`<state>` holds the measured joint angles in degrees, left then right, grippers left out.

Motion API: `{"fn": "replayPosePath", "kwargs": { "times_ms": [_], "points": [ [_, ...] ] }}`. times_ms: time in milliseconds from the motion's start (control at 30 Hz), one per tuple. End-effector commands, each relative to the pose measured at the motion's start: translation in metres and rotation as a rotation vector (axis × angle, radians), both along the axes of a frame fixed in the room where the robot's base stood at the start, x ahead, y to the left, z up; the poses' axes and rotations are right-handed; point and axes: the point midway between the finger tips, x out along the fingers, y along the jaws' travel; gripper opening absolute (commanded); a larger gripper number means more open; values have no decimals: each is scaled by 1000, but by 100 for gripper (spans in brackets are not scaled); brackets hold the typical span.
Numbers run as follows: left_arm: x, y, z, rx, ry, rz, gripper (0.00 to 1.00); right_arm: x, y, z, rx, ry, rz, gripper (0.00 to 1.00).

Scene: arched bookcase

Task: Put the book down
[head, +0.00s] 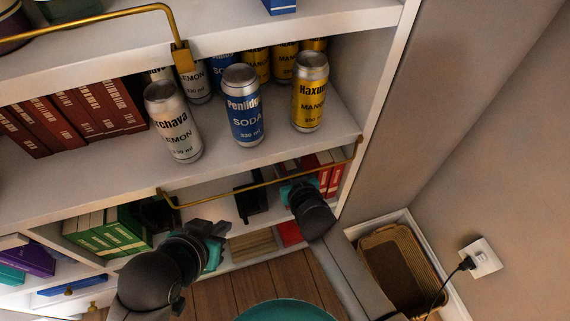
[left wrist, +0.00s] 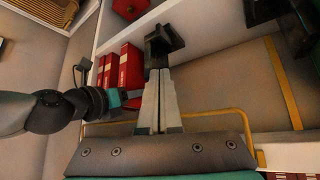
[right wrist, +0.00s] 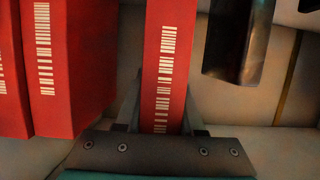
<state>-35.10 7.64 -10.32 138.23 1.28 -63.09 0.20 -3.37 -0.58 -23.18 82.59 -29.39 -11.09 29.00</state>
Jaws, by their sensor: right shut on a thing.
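A red book (right wrist: 165,60) with a white barcode stands between the fingers of my right gripper (right wrist: 160,118), which is shut on it. In the head view my right gripper (head: 300,185) is inside the lower shelf, at its right end, by several red books (head: 325,172). More red books (right wrist: 65,60) stand to the left of the held one in the right wrist view. My left gripper (head: 212,230) is in front of the lower shelf, apart from the books. In the left wrist view its fingers (left wrist: 158,80) are together with nothing visible between them.
A brass rail (head: 260,190) runs along the lower shelf's front. A black object (head: 250,195) stands left of my right gripper. Green books (head: 110,232) stand further left. Cans (head: 243,105) fill the shelf above. A teal round surface (head: 290,310) is below.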

Motion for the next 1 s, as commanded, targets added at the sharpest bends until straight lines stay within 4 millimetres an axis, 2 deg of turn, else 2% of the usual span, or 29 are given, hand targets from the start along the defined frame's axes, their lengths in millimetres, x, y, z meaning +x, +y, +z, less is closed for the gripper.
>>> {"fn": "replayPosePath", "kwargs": {
  "times_ms": [233, 733, 767, 1000],
  "points": [
    [10, -15, -2, -49, -104, -18, 0, 2, 1, -1, 1, -5, 1, 0],
    [14, -20, -1, -69, -145, -23, 0, 2, 1, -4, 2, -5, 0, 0],
    [14, -21, -1, -72, -149, -24, 0, 1, 0, -6, 0, 0, -1, 38],
    [14, -21, -1, -72, -148, -24, 0, 1, 0, -5, 0, 0, 0, 65]
  ]
}}
